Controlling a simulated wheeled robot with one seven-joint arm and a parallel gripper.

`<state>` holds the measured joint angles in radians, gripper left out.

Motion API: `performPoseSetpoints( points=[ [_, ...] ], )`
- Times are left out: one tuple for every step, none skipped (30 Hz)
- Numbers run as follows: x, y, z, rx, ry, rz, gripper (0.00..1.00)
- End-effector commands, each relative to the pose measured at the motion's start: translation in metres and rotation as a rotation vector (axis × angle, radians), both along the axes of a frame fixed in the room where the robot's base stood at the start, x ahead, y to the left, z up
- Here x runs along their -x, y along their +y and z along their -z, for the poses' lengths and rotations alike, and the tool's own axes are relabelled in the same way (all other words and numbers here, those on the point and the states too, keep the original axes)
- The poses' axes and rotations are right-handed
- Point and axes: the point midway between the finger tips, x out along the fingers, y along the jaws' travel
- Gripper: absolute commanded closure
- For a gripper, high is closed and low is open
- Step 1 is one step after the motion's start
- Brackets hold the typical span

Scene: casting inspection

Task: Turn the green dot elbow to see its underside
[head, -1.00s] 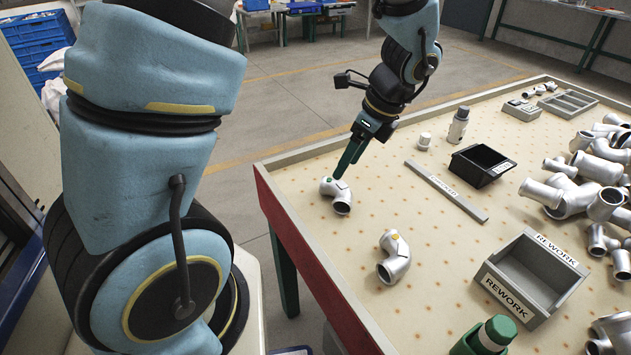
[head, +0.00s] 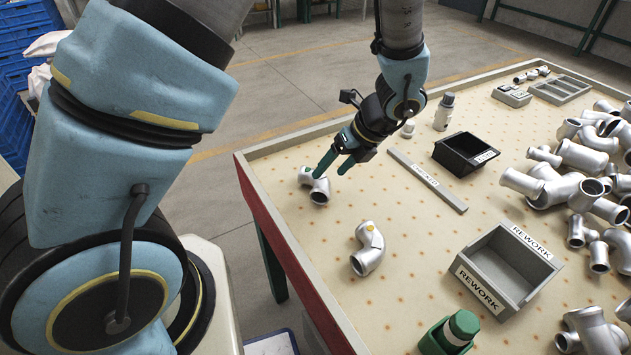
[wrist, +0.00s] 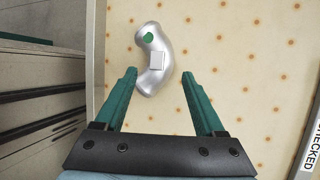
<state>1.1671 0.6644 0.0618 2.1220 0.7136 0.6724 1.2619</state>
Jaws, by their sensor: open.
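The green dot elbow (head: 319,192) is a silvery curved pipe piece lying on the table near its left rim. In the wrist view the elbow (wrist: 161,79) shows its green dot near the far end and a pale square patch at its middle. Its underside is hidden against the table. My gripper (head: 332,172) is open just above and beside the elbow. In the wrist view the fingers (wrist: 159,76) stand apart, with the elbow's near end by the left fingertip. Nothing is held between them.
A yellow dot elbow (head: 366,260) lies nearer on the table. A grey REWORK tray (head: 503,277), a black bin (head: 465,153) and a flat grey label bar (head: 428,180) stand to the right. Many pipe fittings (head: 572,190) crowd the right side. Bare table surrounds the elbow.

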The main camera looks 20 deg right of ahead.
Motion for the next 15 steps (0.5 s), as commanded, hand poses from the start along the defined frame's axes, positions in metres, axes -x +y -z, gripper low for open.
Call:
performPoseSetpoints(
  points=[
    [-0.002,0.004,0.004,-0.005,0.002,-0.001,0.29],
    [-0.003,0.006,0.008,-0.006,0.002,-0.002,0.29],
    [-0.006,0.009,0.012,-0.006,0.002,-0.002,0.29],
    [-0.007,0.011,0.016,-0.006,0.001,0.000,0.29],
    [-0.009,0.013,0.020,-0.006,0.002,-0.001,0.29],
    [-0.011,0.014,0.026,-0.004,0.001,-0.002,0.29],
    [-0.012,0.015,0.029,-0.004,0.001,-0.002,0.29],
    [-0.013,0.016,0.032,-0.003,0.001,-0.001,0.29],
    [-0.014,0.017,0.034,-0.003,0.000,-0.001,0.29],
    [-0.014,0.018,0.036,-0.002,0.000,-0.001,0.29],
    [-0.015,0.018,0.037,-0.002,0.000,-0.001,0.29],
    [-0.015,0.018,0.038,-0.001,0.000,0.000,0.29],
    [-0.015,0.018,0.039,0.000,0.000,-0.001,0.29],
    [-0.015,0.018,0.039,0.000,0.000,-0.001,0.29],
    [-0.015,0.018,0.039,0.000,0.000,-0.001,0.29]
  ],
)
